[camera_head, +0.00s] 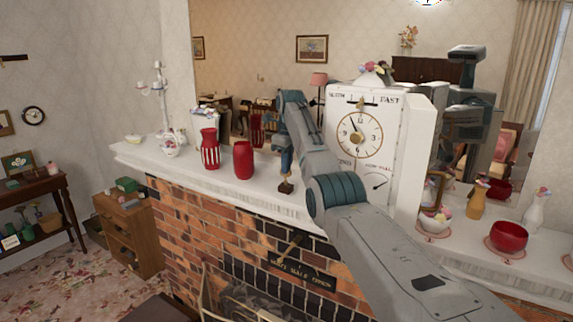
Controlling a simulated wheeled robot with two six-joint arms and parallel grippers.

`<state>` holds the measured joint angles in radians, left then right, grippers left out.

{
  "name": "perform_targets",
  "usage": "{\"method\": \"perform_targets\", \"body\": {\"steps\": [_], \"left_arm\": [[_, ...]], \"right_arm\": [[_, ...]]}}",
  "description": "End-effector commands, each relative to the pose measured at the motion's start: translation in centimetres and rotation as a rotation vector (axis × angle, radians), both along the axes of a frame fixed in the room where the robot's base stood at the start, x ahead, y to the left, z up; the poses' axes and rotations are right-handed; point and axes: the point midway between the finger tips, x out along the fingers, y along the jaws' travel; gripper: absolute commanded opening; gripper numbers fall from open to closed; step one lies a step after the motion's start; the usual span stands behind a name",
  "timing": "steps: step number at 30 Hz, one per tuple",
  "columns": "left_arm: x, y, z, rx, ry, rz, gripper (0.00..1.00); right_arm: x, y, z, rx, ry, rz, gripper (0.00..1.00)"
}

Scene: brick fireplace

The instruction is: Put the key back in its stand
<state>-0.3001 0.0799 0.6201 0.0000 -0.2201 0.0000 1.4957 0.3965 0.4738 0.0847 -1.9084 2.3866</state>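My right arm reaches in from the lower right and bends down at its far end, over the white mantel shelf (228,181). My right gripper (286,172) points down just above a small dark brown block (286,188) on the shelf, which looks like the key's stand. The fingers are small and seen edge-on, so I cannot tell whether they are open or shut. I cannot make out the key for sure; any key between the fingers or in the block is hidden. My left gripper is not in view.
A red vase (244,160) and a red-and-white striped vase (210,152) stand left of the gripper. A tall white clock (380,168) stands right of it, close behind my arm. A red bowl (509,237) stands farther right. A large mirror backs the shelf.

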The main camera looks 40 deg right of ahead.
Motion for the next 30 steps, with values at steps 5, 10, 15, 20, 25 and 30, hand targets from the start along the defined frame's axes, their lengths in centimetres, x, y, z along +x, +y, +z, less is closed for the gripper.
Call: {"method": "perform_targets", "body": {"steps": [5, 10, 15, 20, 25, 30], "left_arm": [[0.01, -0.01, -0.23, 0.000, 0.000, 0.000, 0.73], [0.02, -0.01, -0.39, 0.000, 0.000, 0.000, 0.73], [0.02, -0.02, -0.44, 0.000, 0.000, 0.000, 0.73], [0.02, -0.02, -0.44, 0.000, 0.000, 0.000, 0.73], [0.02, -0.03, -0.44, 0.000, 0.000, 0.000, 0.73], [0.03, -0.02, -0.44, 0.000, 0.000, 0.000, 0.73]], "right_arm": [[0.00, -0.02, -0.40, 0.000, 0.000, 0.000, 0.00], [0.01, -0.02, -0.72, -0.001, -0.001, 0.000, 0.00], [0.01, -0.02, -0.83, -0.001, -0.001, 0.000, 0.15], [0.00, -0.01, -0.84, -0.001, -0.001, 0.000, 0.30], [0.00, -0.01, -0.87, 0.000, -0.001, 0.000, 0.38], [0.00, 0.00, -0.87, 0.000, 0.000, 0.000, 0.52]]}}
